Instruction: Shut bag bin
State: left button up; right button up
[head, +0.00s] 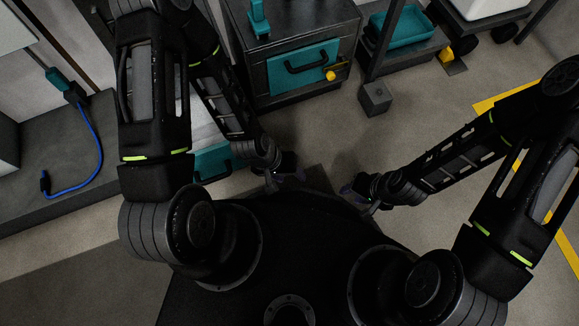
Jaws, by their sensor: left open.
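A dark cabinet at the top centre has a teal front panel (297,70) with a black bar handle and a yellow latch at its right. A second teal front (213,163) with a dark handle shows partly behind my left arm. No label is readable, so I cannot tell which is the bag bin or whether either is fully shut. My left gripper (284,177) is open, low at the middle of the view, apart from the cabinet. My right gripper (361,193) is to its right, small and dark, and its fingers are not clear. Neither gripper visibly touches a teal front.
A grey bench (50,160) with a blue cable (97,160) is at the left. A dark post with a block foot (375,98) stands right of the cabinet. A teal tray (405,28) rests on a low shelf. Open floor (400,130) with yellow lines lies to the right.

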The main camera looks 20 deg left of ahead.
aim_at(215, 160)
jog(key=u, duration=1.7)
